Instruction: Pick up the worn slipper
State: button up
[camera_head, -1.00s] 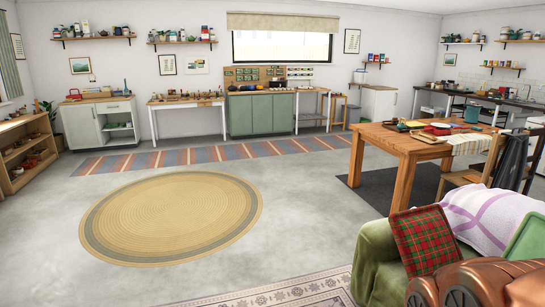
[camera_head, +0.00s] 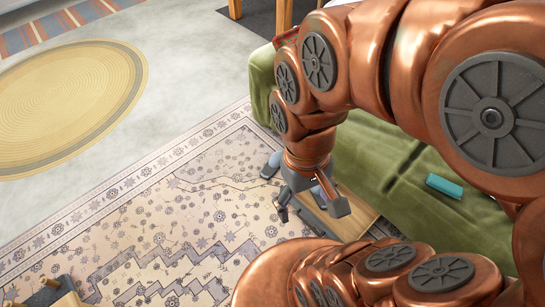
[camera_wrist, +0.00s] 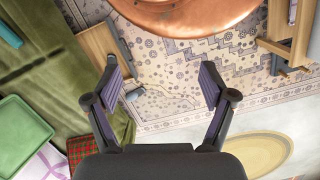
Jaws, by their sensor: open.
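A small blue-grey thing that may be the worn slipper (camera_head: 271,165) lies on the patterned rug beside the green couch. It seems to show in the wrist view too (camera_wrist: 134,93), near the left finger. My gripper (camera_head: 312,207) points down over the rug and the edge of a small wooden table.
The wooden table (camera_head: 352,208) stands against the green couch (camera_head: 385,160), partly behind my gripper. A teal thing (camera_head: 444,186) lies on the couch. The patterned rug (camera_head: 180,235) is largely clear. Another wooden piece (camera_head: 65,294) stands at the lower left edge.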

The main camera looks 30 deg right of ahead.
aim_at(272, 165)
jog(key=z, duration=0.05)
jog(key=k, duration=0.2)
jog(key=u, duration=1.25)
jog(key=i, duration=1.9)
jog(key=z, duration=0.2)
jog(key=i, duration=1.25)
jog(key=z, duration=1.75)
jog(key=i, duration=0.7)
jog(key=z, duration=0.6)
